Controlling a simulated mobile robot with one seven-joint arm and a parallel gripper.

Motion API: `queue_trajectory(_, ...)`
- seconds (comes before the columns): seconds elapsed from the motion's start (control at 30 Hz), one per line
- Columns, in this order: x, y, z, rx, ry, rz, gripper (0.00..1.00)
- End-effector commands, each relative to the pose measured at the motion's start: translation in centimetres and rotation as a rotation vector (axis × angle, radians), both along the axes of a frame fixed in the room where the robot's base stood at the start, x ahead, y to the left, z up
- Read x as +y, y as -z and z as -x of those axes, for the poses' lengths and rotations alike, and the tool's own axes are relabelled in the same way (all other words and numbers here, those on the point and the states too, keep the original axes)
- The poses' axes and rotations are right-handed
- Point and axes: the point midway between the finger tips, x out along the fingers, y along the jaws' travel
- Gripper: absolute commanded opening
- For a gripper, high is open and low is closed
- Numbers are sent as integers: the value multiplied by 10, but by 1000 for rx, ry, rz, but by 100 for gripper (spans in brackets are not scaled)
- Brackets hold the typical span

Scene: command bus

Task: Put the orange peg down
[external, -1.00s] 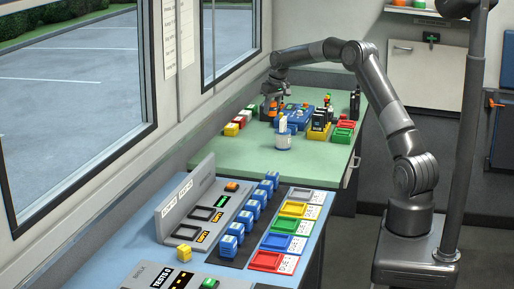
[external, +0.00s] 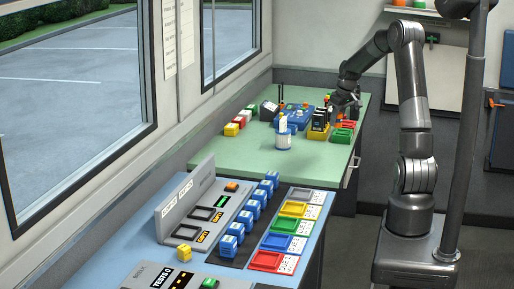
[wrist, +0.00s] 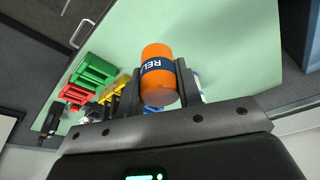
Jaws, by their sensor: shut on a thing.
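The orange peg (wrist: 157,93) is an orange cylinder with a dark blue band that reads "REL". In the wrist view it sits between the two dark fingers of my gripper (wrist: 159,78), which is shut on it. The green tabletop (wrist: 215,40) shows beyond it. In the external view my gripper (external: 343,110) is over the back right part of the green table (external: 215,150), near the red and green trays. The peg is too small and covered there to make out clearly.
Red trays (external: 348,124) and green trays (external: 343,136) lie at the table's right edge. A yellow rack (external: 318,134) with black devices, a blue case (external: 295,116) and a white cup (external: 283,140) stand to their left. The table's front is clear.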

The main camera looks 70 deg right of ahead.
Motion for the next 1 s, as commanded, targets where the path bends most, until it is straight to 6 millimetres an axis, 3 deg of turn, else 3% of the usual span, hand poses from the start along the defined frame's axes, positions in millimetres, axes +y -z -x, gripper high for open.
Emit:
queue_trajectory(0.1, 0, 20, 0, 0, 2, -2, 9)
queue_trajectory(0.27, 2, 35, -8, 0, -2, 0, 9)
queue_trajectory(0.7, 27, 90, -97, 0, -3, 0, 9)
queue_trajectory(0.83, 30, 98, -110, -1, -1, 1, 9)
queue_trajectory(1.0, 31, 107, -113, 1, 2, 0, 9)
